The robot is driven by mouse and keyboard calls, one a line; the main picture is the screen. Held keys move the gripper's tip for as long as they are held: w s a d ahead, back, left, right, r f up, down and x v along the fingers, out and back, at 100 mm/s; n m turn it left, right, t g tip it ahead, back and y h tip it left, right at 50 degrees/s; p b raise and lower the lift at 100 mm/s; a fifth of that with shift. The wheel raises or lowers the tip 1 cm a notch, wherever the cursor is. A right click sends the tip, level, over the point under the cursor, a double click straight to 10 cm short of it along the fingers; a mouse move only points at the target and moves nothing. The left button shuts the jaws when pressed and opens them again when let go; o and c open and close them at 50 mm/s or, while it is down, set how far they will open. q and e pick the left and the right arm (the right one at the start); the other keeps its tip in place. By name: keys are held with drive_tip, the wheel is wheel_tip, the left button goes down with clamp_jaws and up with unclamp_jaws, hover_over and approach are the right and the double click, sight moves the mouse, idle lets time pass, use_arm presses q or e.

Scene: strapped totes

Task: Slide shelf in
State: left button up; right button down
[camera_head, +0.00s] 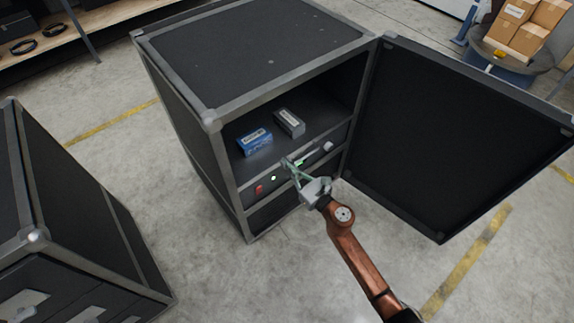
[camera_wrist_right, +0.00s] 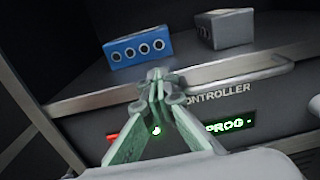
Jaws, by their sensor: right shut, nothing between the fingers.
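The shelf (camera_head: 262,170) is a dark panel inside an open black cabinet (camera_head: 215,150) with grey metal edges. It carries a blue box (camera_head: 254,141) and a grey box (camera_head: 289,122). In the right wrist view, the shelf's pale front lip (camera_wrist_right: 215,78) runs above a controller panel (camera_wrist_right: 225,110) with green lit text. My right gripper (camera_head: 286,162) is shut and empty, its fingertips at the front lip near the middle. In the wrist view the fingertips (camera_wrist_right: 158,80) overlap the lip; I cannot tell whether they touch it. My left gripper is not in view.
The cabinet door (camera_head: 455,130) stands wide open to the right. Another dark cabinet (camera_head: 75,220) stands at the lower left. Cardboard boxes (camera_head: 527,25) sit on a round stand at the upper right. The concrete floor in front is clear.

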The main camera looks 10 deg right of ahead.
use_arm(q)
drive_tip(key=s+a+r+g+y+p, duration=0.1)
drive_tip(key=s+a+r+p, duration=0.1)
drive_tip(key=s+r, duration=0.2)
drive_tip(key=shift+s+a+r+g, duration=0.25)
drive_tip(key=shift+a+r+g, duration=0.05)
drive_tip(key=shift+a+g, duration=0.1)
use_arm(e)
drive_tip(key=v, duration=1.3)
drive_tip(key=shift+s+d, duration=0.25)
drive_tip(key=shift+s, duration=0.05)
drive_tip(key=shift+f, duration=0.15)
